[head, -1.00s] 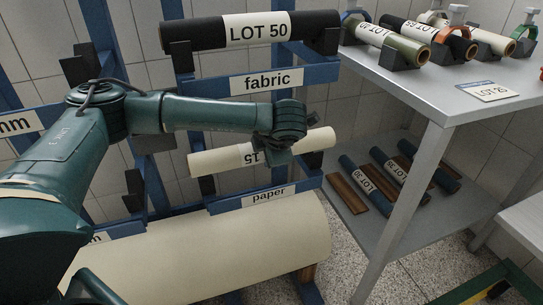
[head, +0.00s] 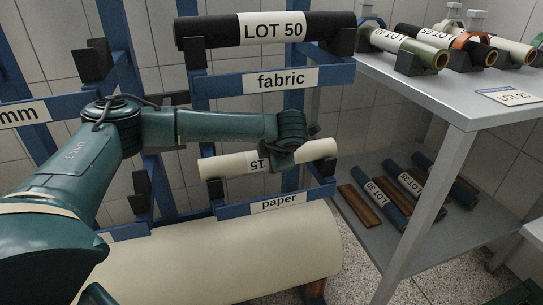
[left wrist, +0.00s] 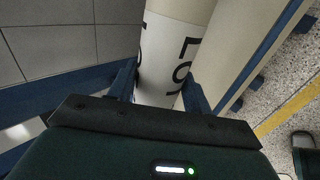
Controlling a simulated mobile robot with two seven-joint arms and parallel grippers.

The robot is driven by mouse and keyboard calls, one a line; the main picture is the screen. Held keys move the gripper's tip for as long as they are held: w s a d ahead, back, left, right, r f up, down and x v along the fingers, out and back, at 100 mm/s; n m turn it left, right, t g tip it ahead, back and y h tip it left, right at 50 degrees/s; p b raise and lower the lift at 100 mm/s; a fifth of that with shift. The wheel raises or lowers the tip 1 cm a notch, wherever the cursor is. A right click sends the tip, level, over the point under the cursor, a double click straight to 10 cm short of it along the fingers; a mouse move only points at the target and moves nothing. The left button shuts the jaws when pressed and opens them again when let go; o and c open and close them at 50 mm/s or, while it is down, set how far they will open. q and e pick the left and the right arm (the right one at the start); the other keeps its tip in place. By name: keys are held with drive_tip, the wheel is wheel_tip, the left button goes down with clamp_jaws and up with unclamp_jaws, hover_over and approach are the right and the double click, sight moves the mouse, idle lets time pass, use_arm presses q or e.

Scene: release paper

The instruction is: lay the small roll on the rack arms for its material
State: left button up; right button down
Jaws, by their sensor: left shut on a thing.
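The small cream roll (head: 222,166) has a white label reading 15, upside down in the head view. My left gripper (head: 283,157) is shut around its middle from above. In the left wrist view the roll (left wrist: 172,40) passes between the two fingers (left wrist: 160,92), with part of its LOT label showing. The roll lies level along the rack arms marked paper (head: 279,201), directly over their black end pads (head: 216,190). I cannot tell whether it touches the pads. My right gripper is not in view.
A black LOT 50 roll (head: 222,32) rests on the fabric arms (head: 230,83) above. A large cream roll (head: 220,252) lies below the paper arms. To the right, a grey table (head: 460,90) holds several rolls, with more on its lower shelf (head: 370,235).

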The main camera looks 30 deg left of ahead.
use_arm(q)
drive_tip(key=shift+f, duration=0.25)
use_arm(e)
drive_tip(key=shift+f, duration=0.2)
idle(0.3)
use_arm(q)
drive_tip(key=o, duration=1.1)
drive_tip(key=shift+o, duration=1.2)
drive_tip(key=shift+f, duration=0.1)
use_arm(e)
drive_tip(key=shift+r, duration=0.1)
use_arm(q)
drive_tip(key=shift+d+r, duration=0.15)
drive_tip(key=shift+r, duration=0.1)
drive_tip(key=p+v, duration=0.2)
drive_tip(key=v, duration=1.1)
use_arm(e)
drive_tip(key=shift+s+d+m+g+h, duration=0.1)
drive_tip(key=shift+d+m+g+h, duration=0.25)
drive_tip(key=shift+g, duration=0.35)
